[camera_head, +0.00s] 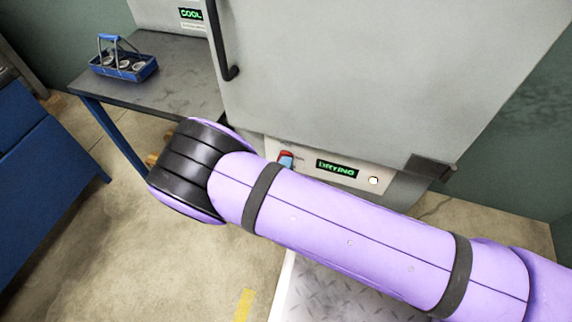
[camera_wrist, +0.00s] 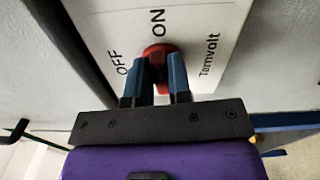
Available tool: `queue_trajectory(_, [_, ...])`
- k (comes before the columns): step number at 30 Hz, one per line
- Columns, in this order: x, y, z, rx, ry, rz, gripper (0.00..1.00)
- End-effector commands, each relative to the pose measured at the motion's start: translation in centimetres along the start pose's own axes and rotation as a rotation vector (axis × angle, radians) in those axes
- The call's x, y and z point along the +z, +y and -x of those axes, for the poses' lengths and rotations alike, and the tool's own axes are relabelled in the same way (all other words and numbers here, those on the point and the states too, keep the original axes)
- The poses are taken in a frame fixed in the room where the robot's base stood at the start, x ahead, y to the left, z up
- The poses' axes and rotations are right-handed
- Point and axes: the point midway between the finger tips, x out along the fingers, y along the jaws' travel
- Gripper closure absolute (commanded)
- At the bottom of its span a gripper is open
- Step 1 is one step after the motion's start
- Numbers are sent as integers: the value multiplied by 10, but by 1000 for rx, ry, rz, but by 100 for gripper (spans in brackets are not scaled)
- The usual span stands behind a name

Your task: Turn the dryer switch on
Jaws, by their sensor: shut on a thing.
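The dryer switch is a red knob (camera_wrist: 159,51) on a white plate (camera_wrist: 205,28) marked OFF, ON and Tarnvolt in the wrist view. My gripper (camera_wrist: 162,68) has its two blue fingers shut on the knob, one on each side. The knob's lower part is hidden between the fingers, and I cannot tell its exact angle. In the head view, the red switch (camera_head: 286,155) shows just above my purple arm, which hides most of the gripper. The dryer (camera_head: 380,70) is a large grey cabinet; its green display (camera_head: 337,168) reads DRYING.
A grey table (camera_head: 180,75) with blue legs stands left of the dryer and holds a blue carrier (camera_head: 123,66) with round pieces. A blue cabinet (camera_head: 40,150) is at far left. A black door handle (camera_head: 222,45) sticks out above the switch. Open floor lies between.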

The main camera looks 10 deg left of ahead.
Motion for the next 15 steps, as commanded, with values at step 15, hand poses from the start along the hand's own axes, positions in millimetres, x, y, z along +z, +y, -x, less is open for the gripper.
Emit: queue_trajectory(15, [0, -2, 1, -2, 0, -124, 100])
